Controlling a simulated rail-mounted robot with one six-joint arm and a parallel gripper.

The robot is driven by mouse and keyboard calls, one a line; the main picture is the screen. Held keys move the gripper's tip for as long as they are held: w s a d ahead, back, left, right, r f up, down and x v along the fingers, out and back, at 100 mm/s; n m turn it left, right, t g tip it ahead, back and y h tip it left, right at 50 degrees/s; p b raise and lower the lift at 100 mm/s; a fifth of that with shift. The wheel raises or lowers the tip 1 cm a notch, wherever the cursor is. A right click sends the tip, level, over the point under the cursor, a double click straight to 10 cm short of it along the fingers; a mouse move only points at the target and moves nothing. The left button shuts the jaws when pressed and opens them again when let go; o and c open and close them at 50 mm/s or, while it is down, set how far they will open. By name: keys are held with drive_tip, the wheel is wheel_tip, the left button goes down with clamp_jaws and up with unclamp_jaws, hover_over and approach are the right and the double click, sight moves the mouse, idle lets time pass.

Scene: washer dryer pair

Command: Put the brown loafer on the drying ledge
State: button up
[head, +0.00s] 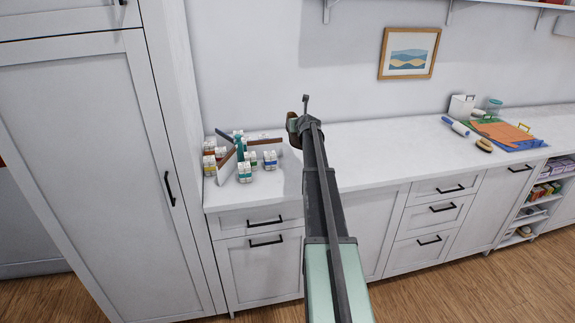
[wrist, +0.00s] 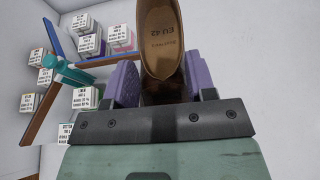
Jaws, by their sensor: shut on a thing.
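The brown loafer (wrist: 163,40) is held between the purple finger pads of my gripper (wrist: 160,85) in the wrist view. Its tan insole with "EU 42" lettering faces the camera, and its upper end runs out of the frame. In the head view a small part of the loafer (head: 292,129) shows at the end of my arm, above the left part of the counter. My gripper (head: 301,124) mostly hides it there. I cannot make out a drying ledge for certain in either view.
Several small labelled boxes (head: 270,160) stand among brown and teal dividers on the counter (head: 375,150), left of my arm. A framed picture (head: 408,53) hangs on the wall. Orange and blue items (head: 505,134) lie at the right. The counter's middle is clear.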

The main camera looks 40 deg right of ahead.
wheel_tip(320, 180, down, 14)
drive_tip(key=b, duration=1.1)
drive_tip(key=shift+f+b, duration=0.25)
drive_tip(key=shift+b, duration=0.1)
drive_tip(key=shift+r, duration=0.3)
drive_tip(key=o, duration=1.1)
drive_tip(key=shift+c, duration=0.2)
drive_tip(key=shift+p, duration=0.3)
